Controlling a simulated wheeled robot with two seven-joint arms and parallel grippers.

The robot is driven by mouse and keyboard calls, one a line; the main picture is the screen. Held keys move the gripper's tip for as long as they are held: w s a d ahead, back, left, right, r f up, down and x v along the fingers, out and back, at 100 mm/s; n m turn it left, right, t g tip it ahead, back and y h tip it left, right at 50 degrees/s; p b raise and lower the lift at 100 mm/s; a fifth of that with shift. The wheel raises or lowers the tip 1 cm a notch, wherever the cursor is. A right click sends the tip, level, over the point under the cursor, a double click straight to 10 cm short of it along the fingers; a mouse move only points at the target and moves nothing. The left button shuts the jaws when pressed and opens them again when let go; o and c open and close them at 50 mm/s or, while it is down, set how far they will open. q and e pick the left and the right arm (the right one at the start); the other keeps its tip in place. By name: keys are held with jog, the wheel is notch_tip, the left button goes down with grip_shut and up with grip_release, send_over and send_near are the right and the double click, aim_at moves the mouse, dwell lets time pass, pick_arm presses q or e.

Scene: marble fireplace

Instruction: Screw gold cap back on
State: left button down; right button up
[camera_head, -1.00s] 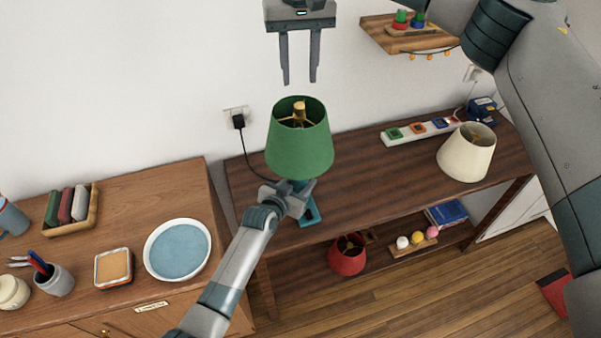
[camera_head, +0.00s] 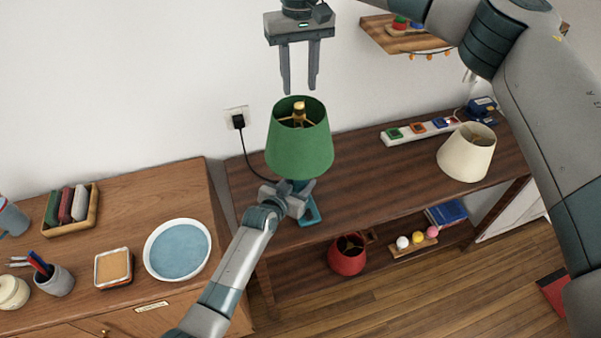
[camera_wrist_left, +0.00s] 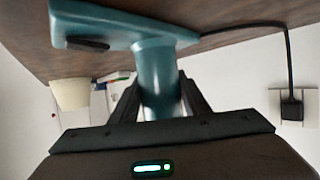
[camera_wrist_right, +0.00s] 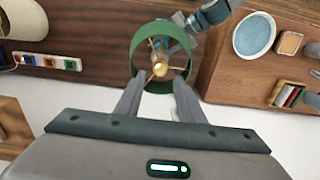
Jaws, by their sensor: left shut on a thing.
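The lamp's green shade (camera_head: 299,145) stands upright on the dark wooden table. A gold cap (camera_head: 299,106) sits at the centre of the shade's wire frame; it also shows in the right wrist view (camera_wrist_right: 160,69). My left gripper (camera_head: 297,189) is shut around the teal lamp stem (camera_wrist_left: 158,75), just above the base (camera_head: 311,214). My right gripper (camera_head: 299,90) is open and empty, pointing down above the shade's top opening. In the right wrist view its fingers (camera_wrist_right: 156,84) stand on either side of the cap in the picture. The cap's underside is hidden.
A cream lampshade (camera_head: 467,153) and a power strip (camera_head: 432,128) are at the table's right. A black cord runs from the wall plug (camera_head: 238,121) behind the lamp. A wall shelf (camera_head: 405,38) is at upper right. A blue dish (camera_head: 178,250) is on the left cabinet.

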aim_at(300, 103)
jog(key=shift+f, duration=2.9)
grip_shut()
